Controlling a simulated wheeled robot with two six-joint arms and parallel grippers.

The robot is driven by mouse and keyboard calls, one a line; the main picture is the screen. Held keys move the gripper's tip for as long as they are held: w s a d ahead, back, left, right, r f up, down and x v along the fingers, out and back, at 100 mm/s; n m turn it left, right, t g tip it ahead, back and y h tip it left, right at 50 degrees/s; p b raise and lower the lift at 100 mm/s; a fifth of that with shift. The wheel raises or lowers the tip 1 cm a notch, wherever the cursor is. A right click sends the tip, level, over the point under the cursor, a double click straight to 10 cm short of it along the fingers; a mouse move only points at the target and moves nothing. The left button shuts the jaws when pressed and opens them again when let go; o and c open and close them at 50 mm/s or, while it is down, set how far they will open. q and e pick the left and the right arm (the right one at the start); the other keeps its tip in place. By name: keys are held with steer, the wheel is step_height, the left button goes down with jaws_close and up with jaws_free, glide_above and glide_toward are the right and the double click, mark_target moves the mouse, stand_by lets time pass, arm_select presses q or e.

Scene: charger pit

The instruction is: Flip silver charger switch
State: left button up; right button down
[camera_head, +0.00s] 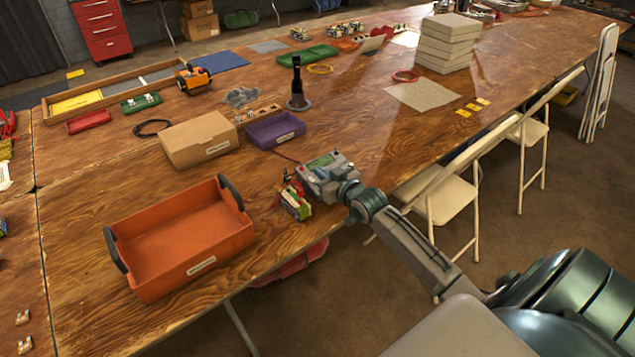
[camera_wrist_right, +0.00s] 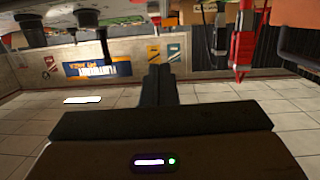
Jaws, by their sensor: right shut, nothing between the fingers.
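The silver charger (camera_head: 323,162) is a grey box with a green display, near the table's right-hand edge in the head view. A grey body at the upper left of the right wrist view (camera_wrist_right: 90,18) seems to be the charger, but only part shows. My right gripper (camera_head: 313,186) is low beside the charger on its near side. I cannot tell whether it touches the charger. Its dark fingers are together and empty in the right wrist view (camera_wrist_right: 160,72). The charger's switch is not clear in either view. My left gripper is not in view.
A small green and red wheeled model (camera_head: 296,202) stands close to my right gripper. An orange bin (camera_head: 180,238), a cardboard box (camera_head: 200,140) and a purple tray (camera_head: 275,131) stand to the left. Folding chairs (camera_head: 447,197) line the table's right side.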

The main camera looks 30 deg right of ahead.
mark_target(312, 181)
steer(key=shift+w+f, duration=0.2)
steer(key=shift+w, duration=0.75)
step_height(312, 181, down, 3)
steer(key=shift+w+r, duration=0.15)
steer(key=shift+r, duration=0.05)
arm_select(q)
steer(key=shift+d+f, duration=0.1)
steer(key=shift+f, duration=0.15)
arm_select(e)
steer(key=shift+f, duration=0.7)
arm_select(q)
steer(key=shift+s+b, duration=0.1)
steer(key=shift+b, duration=0.2)
arm_select(e)
steer(key=shift+f+b, duration=0.7)
steer(key=shift+b, duration=0.1)
steer(key=shift+r+p, duration=0.35)
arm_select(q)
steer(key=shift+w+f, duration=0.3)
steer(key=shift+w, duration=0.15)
arm_select(e)
steer(key=shift+f, duration=0.1)
